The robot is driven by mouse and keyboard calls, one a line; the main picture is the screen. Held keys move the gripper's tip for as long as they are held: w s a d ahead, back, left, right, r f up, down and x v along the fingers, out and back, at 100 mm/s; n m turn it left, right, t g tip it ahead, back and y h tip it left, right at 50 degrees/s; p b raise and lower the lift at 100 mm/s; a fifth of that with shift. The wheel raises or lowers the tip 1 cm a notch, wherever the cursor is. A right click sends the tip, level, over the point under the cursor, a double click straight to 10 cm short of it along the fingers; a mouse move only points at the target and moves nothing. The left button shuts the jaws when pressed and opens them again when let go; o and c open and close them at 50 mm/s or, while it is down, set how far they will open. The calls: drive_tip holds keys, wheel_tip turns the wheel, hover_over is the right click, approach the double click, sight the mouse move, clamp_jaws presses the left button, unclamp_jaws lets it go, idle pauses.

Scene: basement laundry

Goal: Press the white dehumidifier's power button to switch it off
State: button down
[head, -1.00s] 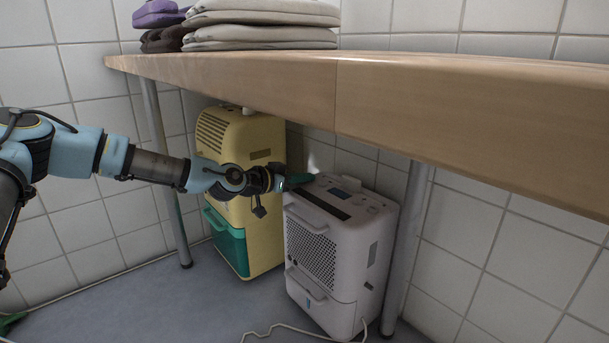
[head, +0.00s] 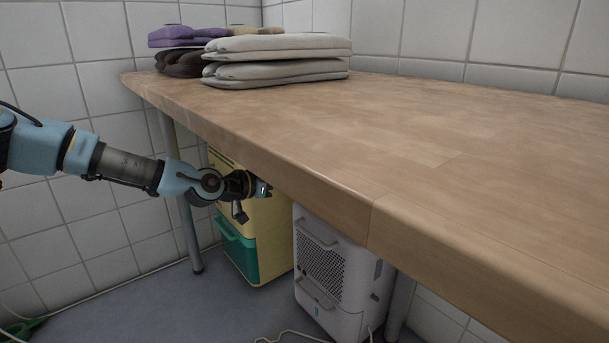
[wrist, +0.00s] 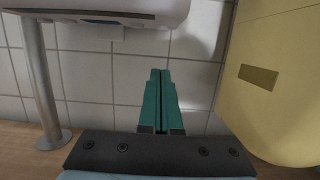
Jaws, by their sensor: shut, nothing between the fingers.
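The white dehumidifier (head: 335,268) stands on the floor under the wooden counter. The counter hides its top panel in the head view, so I cannot see the power button. In the wrist view part of the dehumidifier (wrist: 172,8) shows along the top edge, with a dark strip; no button can be made out. My gripper (wrist: 160,73) is shut and empty, its green fingers together, apart from the dehumidifier in the picture. In the head view my gripper (head: 266,189) is left of and above the dehumidifier, its fingertips hidden by the counter edge.
The wooden counter (head: 440,165) overhangs the dehumidifier and bears folded towels (head: 280,58). A yellow unit (head: 268,225) with a green tank stands left of the dehumidifier, close beside my gripper. Metal legs (head: 188,225) stand under the counter. A cord lies on the floor.

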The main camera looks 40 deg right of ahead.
drive_tip(key=shift+v, duration=0.9)
drive_tip(key=shift+a, duration=0.1)
drive_tip(key=w+a+f+n+t+y+p, duration=0.15)
drive_tip(key=a+f+y, duration=0.25)
drive_tip(key=a, duration=0.6)
drive_tip(key=w+a+f+n+y+p, duration=0.1)
drive_tip(key=a+f+n+y+p, duration=0.3)
drive_tip(key=a, duration=0.6)
drive_tip(key=w+a+r+n+y, duration=0.1)
drive_tip(key=a+r+n+y, duration=0.35)
drive_tip(key=a, duration=1.15)
drive_tip(key=s+a+r+n+y+p, duration=0.1)
drive_tip(key=s+a+r+n, duration=0.25)
drive_tip(key=a+r, duration=0.3)
drive_tip(key=s+a+r+n+y+p, duration=0.2)
drive_tip(key=a+r+n, duration=0.25)
drive_tip(key=a, duration=0.35)
wheel_tip(320, 180, up, 39)
drive_tip(key=p, duration=3.7)
drive_tip(key=shift+a+m+t+p, duration=0.2)
drive_tip(key=shift+m+t+p, duration=0.15)
drive_tip(key=shift+t, duration=0.1)
